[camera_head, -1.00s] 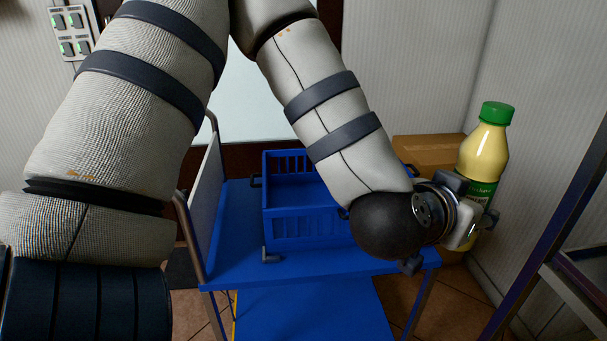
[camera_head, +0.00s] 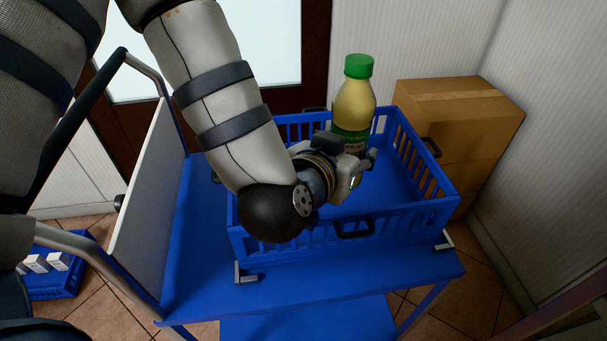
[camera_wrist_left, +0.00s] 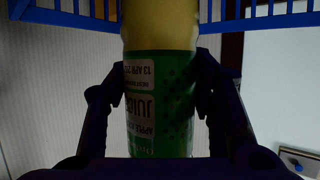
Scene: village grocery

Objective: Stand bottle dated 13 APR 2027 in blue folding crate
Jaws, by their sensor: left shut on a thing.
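The bottle (camera_head: 355,101) has a green cap, pale yellow juice and a green label. In the left wrist view the bottle (camera_wrist_left: 160,100) shows a label reading "13 APR 20..", its last digits hard to read, and "JUICE". My left gripper (camera_head: 357,168) is shut on the bottle around its label and holds it upright. The blue folding crate (camera_head: 290,238) is open-topped and stands on a blue cart. The bottle appears over the crate's interior; its base is hidden behind my gripper, so I cannot tell its height above the floor. My right gripper is not in view.
The blue cart (camera_head: 200,270) has a pale upright panel (camera_head: 150,190) and metal handles on its left. A cardboard box (camera_head: 455,120) stands behind the crate at right. A lower blue crate (camera_head: 60,283) with white cartons is at far left. The crate's visible floor looks clear.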

